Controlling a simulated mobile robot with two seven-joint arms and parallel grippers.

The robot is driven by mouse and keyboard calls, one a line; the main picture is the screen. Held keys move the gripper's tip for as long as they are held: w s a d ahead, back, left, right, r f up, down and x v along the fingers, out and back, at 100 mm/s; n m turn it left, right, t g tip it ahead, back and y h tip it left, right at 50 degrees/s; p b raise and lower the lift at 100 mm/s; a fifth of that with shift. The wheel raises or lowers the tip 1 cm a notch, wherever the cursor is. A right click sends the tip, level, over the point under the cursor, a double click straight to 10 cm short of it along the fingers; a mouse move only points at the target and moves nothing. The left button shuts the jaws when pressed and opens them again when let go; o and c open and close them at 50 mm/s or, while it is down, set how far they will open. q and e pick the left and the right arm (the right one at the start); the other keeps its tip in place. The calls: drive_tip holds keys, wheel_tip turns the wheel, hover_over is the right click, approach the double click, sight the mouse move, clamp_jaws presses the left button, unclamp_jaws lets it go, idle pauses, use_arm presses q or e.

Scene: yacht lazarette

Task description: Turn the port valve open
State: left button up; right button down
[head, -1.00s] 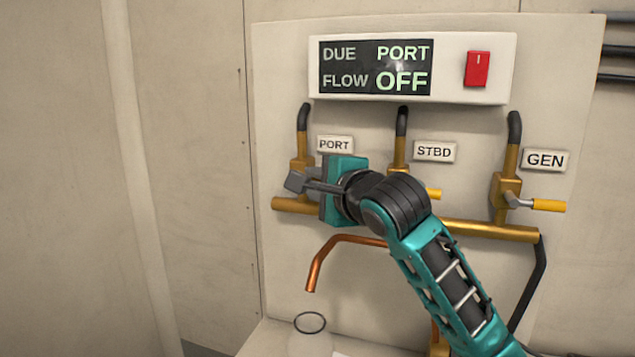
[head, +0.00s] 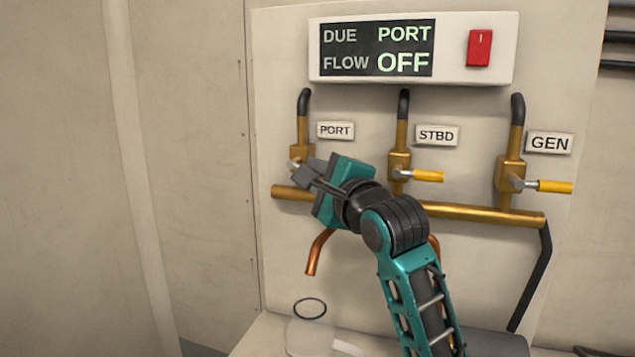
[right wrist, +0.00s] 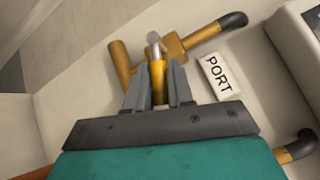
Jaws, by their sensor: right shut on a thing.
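The port valve (head: 301,154) is a brass body on a vertical pipe at the left of the panel, beside the PORT label (head: 335,130). My right gripper (head: 300,175) is at this valve. In the right wrist view its two grey fingers (right wrist: 158,88) are shut on the valve's yellow handle (right wrist: 157,77), whose silver end joins the brass body (right wrist: 172,46). In the head view the gripper hides most of this handle. The display (head: 376,49) reads DUE PORT, FLOW OFF. My left gripper is not in view.
The STBD valve (head: 399,165) and GEN valve (head: 510,173) stand to the right, their yellow handles pointing right. A brass manifold pipe (head: 470,212) runs below. A copper spout (head: 316,252) hangs over a clear jar (head: 309,335). A red switch (head: 479,48) sits beside the display.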

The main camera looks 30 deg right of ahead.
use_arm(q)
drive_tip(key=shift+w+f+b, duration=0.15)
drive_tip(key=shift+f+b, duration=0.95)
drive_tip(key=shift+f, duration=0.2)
use_arm(e)
drive_tip(key=shift+w+a+f+m+t+h, duration=0.15)
drive_tip(key=shift+f+m+t+h, duration=0.2)
drive_tip(key=shift+m+t, duration=0.35)
drive_tip(key=shift+w+a+f+m+t+h, duration=0.1)
drive_tip(key=shift+f+m+t+h, duration=0.15)
drive_tip(key=shift+f+m+t, duration=0.4)
drive_tip(key=shift+r+m, duration=0.2)
drive_tip(key=shift+m, duration=0.05)
drive_tip(key=c, duration=1.1)
unclamp_jaws()
drive_tip(key=shift+r, duration=0.1)
